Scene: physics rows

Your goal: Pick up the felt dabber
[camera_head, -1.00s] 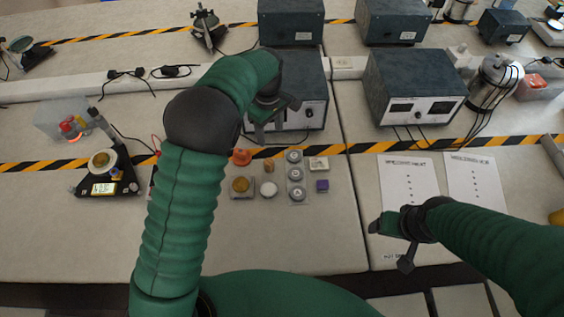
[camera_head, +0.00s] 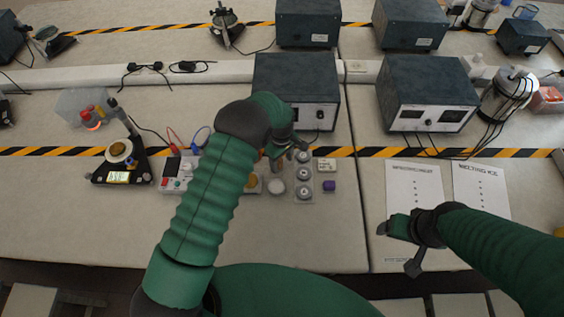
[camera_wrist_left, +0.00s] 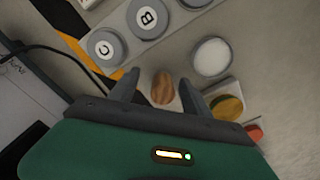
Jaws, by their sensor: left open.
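A small brown, wood-grained piece, which I take to be the felt dabber (camera_wrist_left: 163,87), stands between my left fingers in the left wrist view. My left gripper (camera_wrist_left: 159,78) is open, with one finger on each side of the piece; whether either touches it I cannot tell. In the head view my left gripper (camera_head: 284,160) is over the row of small items, and the arm and hand hide the piece. My right gripper (camera_head: 396,248) hangs over the right table, away from these items; its jaw gap is unclear.
A strip of lettered grey discs (camera_wrist_left: 147,16), a white puck (camera_wrist_left: 212,57) and a brass-coloured disc (camera_wrist_left: 228,107) lie close by. A dark instrument box (camera_head: 296,88) stands behind. The front of the left table is clear.

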